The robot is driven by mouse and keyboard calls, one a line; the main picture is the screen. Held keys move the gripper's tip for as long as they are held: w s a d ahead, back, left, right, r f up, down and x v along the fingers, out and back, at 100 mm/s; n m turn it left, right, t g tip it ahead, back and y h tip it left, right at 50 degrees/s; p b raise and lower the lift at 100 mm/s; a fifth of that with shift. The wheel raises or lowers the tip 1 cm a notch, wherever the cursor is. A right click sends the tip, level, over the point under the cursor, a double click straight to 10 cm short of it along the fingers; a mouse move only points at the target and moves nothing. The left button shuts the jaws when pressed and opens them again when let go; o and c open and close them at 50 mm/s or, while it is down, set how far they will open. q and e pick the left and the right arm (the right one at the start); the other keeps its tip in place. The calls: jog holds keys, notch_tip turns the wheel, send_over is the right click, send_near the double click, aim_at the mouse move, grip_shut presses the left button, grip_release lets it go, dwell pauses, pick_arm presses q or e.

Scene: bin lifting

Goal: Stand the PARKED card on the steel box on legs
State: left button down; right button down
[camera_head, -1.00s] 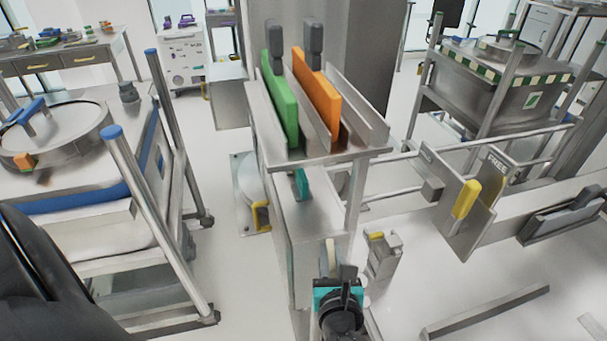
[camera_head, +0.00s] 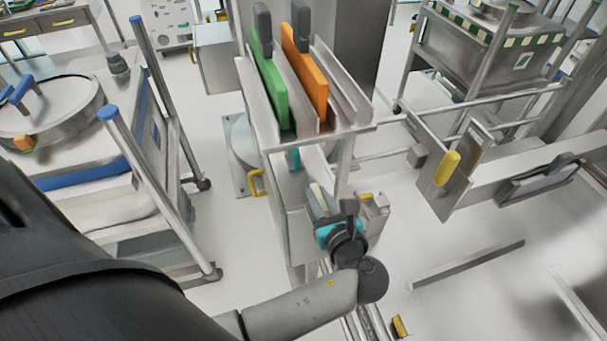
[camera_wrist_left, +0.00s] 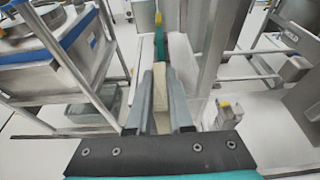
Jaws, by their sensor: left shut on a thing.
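My left gripper (camera_head: 319,198) is shut on a narrow cream piece (camera_wrist_left: 160,88), seen edge-on between the fingers in the left wrist view. No lettering shows on it, so I cannot tell whether it is the PARKED card. The gripper is low in front of the steel stand (camera_head: 290,225), below its rack. A steel box on legs (camera_head: 497,55), with a green-and-white striped rim, stands at the back right. Another box in a blue-tipped frame (camera_head: 85,160) stands at the left. I cannot tell which one the task means. My right gripper is not in view.
The rack above my gripper holds a green card (camera_head: 268,90) and an orange card (camera_head: 306,75) with dark grips. A yellow-handled plate (camera_head: 446,170) and rails are at right.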

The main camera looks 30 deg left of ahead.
pick_arm(q)
jog(key=b+x, duration=0.4)
jog(key=x, duration=0.1)
jog(key=b+x, duration=0.5)
jog(key=shift+w+a+f, duration=0.2)
jog(key=shift+f, duration=0.15)
jog(key=shift+r, duration=0.1)
jog(key=c, duration=0.8)
grip_release()
